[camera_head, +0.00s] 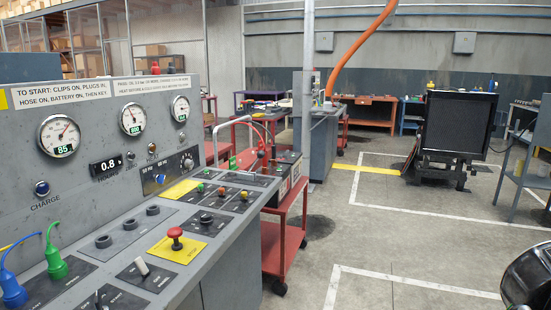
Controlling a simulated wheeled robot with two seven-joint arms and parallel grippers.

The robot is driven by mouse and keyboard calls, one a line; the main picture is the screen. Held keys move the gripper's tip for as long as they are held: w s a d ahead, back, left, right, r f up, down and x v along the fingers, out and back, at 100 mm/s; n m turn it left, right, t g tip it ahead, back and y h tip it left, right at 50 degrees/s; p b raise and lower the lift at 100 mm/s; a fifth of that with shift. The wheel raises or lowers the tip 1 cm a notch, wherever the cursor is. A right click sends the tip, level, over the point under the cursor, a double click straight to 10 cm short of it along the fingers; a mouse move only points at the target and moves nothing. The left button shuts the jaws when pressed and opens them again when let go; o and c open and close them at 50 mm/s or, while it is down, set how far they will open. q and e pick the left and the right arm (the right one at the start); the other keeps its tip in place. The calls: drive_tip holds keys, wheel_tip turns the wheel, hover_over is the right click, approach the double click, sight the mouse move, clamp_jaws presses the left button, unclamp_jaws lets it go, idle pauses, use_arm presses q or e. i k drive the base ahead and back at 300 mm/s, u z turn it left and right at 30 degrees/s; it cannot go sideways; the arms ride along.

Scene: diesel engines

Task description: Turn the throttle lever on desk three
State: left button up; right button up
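A grey control desk (215,255) with an upright gauge panel (25,170) fills the left side. A white-tipped lever (141,266) stands on a dark plate near its front, and another lever (100,300) is cut by the bottom edge. A red mushroom knob (175,238) stands on a yellow plate. Small levers with coloured tips (221,191) sit farther back. The plate labels are too small to read, so I cannot tell which is the throttle lever. No desk number is readable. Neither of my grippers is in view.
Blue (14,288) and green (55,262) plugs with cables stand at the desk's left. A red cart (285,240) stands beyond the desk. A black radiator unit (457,122) stands at the back right. A dark glossy shape (530,275) fills the bottom right corner. The middle floor is clear.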

sight(261, 154)
drive_tip(key=z, duration=0.7)
drive_tip(key=i, duration=1.35)
drive_tip(key=u, duration=0.3)
drive_tip(key=i, duration=1.15)
drive_tip(key=u, duration=0.95)
